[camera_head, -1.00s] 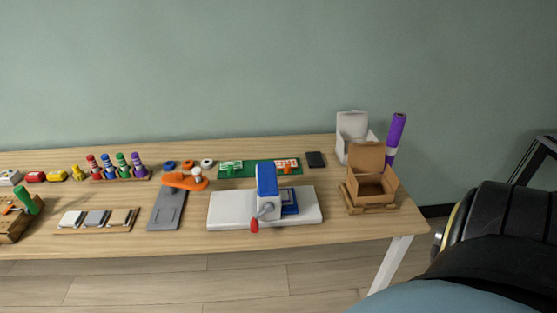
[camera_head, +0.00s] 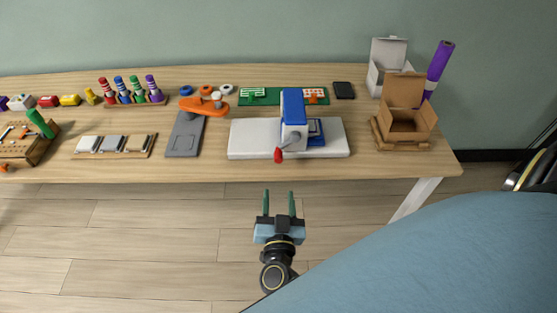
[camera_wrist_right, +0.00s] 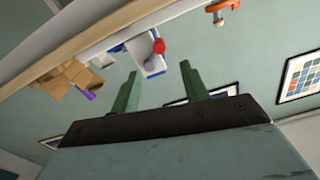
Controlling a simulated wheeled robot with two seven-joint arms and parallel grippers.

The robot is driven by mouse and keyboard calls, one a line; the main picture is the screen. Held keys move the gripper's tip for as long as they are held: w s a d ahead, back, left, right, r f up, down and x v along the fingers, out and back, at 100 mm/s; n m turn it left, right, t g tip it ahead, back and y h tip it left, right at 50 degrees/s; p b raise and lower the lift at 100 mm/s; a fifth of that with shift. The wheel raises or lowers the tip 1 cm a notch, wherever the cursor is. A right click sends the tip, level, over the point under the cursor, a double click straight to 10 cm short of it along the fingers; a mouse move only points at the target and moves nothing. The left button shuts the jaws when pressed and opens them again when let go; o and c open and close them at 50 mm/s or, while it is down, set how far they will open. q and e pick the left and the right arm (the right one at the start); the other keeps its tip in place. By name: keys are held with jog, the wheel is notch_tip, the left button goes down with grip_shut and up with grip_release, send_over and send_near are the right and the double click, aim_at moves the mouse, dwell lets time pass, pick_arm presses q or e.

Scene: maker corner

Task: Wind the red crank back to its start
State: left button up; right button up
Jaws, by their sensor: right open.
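The red crank (camera_head: 278,155) is a small red knob on a grey arm at the front of a blue-and-white device (camera_head: 292,107). The device stands on a white base plate (camera_head: 250,140) near the table's front edge. The knob hangs low, at the lower left of the blue column. My right gripper (camera_head: 279,194) is open and empty, in front of the table edge and below the crank in the picture. In the right wrist view the red knob (camera_wrist_right: 159,46) shows beyond the two green fingers (camera_wrist_right: 160,88), apart from them. My left gripper is not in view.
An orange-handled grey tool (camera_head: 185,135) lies left of the base plate. An open cardboard box (camera_head: 405,122) stands to its right. A green board (camera_head: 260,97) lies behind it. The floor before the table (camera_head: 150,225) is clear.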

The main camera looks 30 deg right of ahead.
aim_at(278, 162)
jog(key=b+x, duration=0.1)
jog(key=x, duration=1.1)
jog(key=shift+w+d, duration=0.2)
jog(key=shift+w, duration=0.1)
jog(key=shift+w+d+r, duration=0.1)
jog(key=shift+w+d, duration=0.05)
jog(key=shift+w, duration=0.1)
grip_shut()
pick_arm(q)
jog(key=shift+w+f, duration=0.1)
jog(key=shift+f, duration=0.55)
pick_arm(e)
jog(key=shift+m, duration=0.3)
